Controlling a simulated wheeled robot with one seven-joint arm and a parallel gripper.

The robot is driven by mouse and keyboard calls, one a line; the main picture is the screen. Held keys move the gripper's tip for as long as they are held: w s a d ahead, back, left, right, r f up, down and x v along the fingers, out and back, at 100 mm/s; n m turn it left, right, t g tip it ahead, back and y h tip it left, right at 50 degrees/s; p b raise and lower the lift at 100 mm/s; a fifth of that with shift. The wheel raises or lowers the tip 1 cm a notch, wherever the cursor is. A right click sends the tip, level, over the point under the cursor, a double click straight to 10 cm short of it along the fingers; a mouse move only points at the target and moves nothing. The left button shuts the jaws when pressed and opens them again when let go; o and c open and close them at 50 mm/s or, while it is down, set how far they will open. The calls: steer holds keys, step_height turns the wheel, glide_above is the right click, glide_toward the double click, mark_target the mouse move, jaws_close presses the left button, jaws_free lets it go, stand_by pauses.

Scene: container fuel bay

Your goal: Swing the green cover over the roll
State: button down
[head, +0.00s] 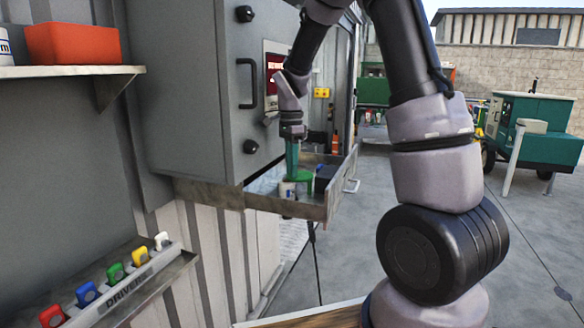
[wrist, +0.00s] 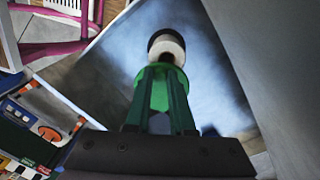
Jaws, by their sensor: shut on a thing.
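The green cover (head: 305,181) shows in the head view inside an open drawer, at the tips of my gripper (head: 292,172). My gripper points down into the drawer and is shut on the cover. In the wrist view the bright green cover (wrist: 158,92) shows between and around my dark green fingers (wrist: 162,74). The pale roll (head: 287,190) stands in the drawer just left of the cover. In the wrist view the roll (wrist: 166,43), with a dark centre, lies just beyond the fingertips. The fingers hide part of the cover.
A dark box (head: 325,177) sits in the drawer at the right. A shelf of coloured drivers (head: 118,280) is at the lower left.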

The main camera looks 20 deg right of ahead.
steer(key=c, duration=0.8)
jaws_free()
steer(key=shift+o, duration=0.2)
steer(key=shift+r, duration=0.1)
step_height(320, 180, up, 11)
steer(key=shift+w, duration=0.2)
steer(key=s+d+r+n+t, duration=0.1)
steer(key=s+r+n+t, duration=0.1)
steer(key=s, duration=0.5)
steer(key=s+d+r+n+t+y, duration=0.1)
steer(key=s+d+r+n+t, duration=0.1)
steer(key=s+n, duration=0.3)
steer(key=s+d+r+n+t+y, duration=0.1)
steer(key=s+r+n+t, duration=0.2)
steer(key=s, duration=0.7)
steer(key=shift+s+d+n+t, duration=0.2)
steer(key=shift+n+t, duration=0.1)
steer(key=shift+n, duration=0.4)
